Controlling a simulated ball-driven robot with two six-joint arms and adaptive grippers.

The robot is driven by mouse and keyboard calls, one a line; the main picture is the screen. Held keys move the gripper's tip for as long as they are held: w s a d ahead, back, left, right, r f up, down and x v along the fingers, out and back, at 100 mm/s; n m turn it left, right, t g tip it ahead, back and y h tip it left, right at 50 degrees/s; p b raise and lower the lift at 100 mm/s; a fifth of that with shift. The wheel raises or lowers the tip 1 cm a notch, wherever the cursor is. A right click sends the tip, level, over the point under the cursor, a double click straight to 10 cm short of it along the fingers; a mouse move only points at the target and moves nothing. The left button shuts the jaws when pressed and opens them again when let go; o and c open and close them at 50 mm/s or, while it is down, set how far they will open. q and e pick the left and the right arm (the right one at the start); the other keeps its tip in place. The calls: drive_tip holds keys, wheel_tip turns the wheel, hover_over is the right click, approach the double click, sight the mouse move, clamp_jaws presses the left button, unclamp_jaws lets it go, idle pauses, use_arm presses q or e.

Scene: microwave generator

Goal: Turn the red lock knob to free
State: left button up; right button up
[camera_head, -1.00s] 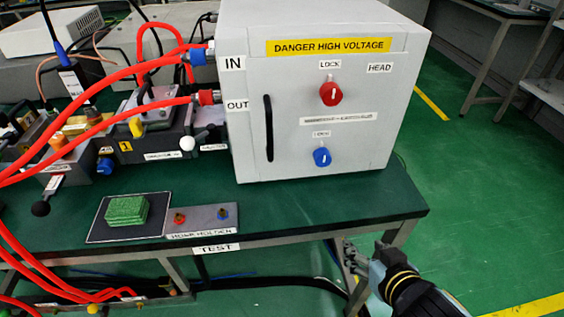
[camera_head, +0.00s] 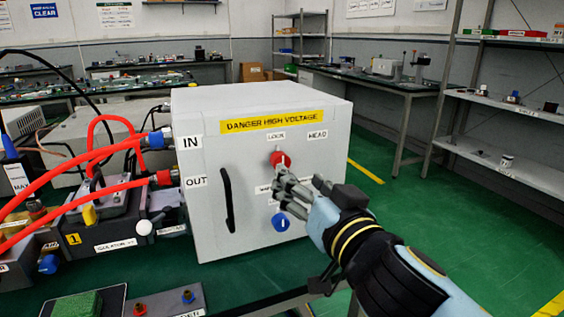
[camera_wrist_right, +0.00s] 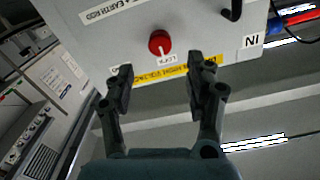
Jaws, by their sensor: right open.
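The red lock knob (camera_head: 280,159) is on the front of the grey high-voltage box (camera_head: 210,215), below the LOCK label. It also shows in the right wrist view (camera_wrist_right: 160,42), beyond and between the fingers, with a white pointer line on it. My right gripper (camera_head: 300,186) is in front of the box face, just below and right of the red knob in the head view. It is open, and its fingers (camera_wrist_right: 160,84) hold nothing. The gripper appears apart from the knob. A blue knob (camera_head: 281,222) sits lower on the same face. My left gripper is not in view.
A black handle (camera_head: 228,200) stands out on the left of the box front. Red cables (camera_head: 75,205) run into the box's left side. A green block (camera_head: 72,305) lies on the bench at lower left. Open green floor (camera_head: 420,215) is at right.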

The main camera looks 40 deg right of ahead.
sight(280, 161)
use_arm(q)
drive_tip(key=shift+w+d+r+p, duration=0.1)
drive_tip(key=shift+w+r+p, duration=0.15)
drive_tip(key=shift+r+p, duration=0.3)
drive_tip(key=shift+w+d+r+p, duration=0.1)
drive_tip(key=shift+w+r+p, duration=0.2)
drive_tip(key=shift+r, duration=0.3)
use_arm(e)
drive_tip(key=x, duration=0.7)
drive_tip(key=shift+w, duration=0.3)
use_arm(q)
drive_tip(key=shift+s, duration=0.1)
use_arm(e)
clamp_jaws()
